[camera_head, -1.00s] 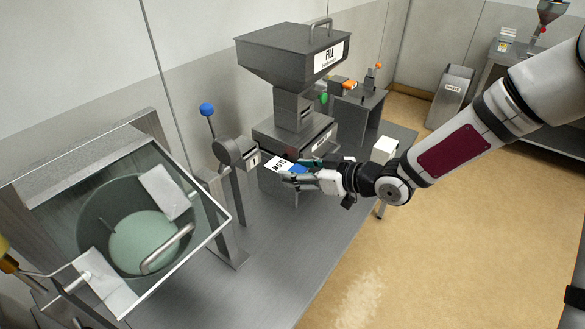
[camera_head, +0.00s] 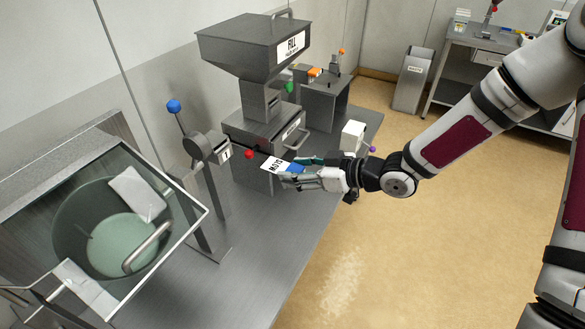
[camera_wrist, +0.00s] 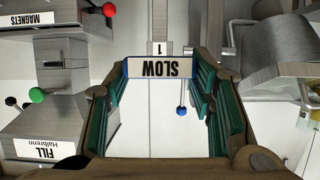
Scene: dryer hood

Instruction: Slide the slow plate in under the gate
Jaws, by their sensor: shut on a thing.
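The slow plate (camera_head: 275,164), a flat piece with a white SLOW label and a blue part, is held level by my gripper (camera_head: 292,176). In the wrist view the plate (camera_wrist: 160,68) spans between both fingers, its label upside down. It is in the air in front of the grey hopper machine marked FILL (camera_head: 253,95). To its left, apart from it, stands the post marked 1 (camera_head: 224,154), with a round head and a blue-knobbed lever (camera_head: 174,106). I cannot tell which part is the gate; no slot shows clearly.
A red knob (camera_head: 249,154) sits between post and plate. A glass-lidded green vessel (camera_head: 120,235) stands at the left. A white block (camera_head: 352,135) stands behind my gripper. The metal bench (camera_head: 275,245) in front is bare.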

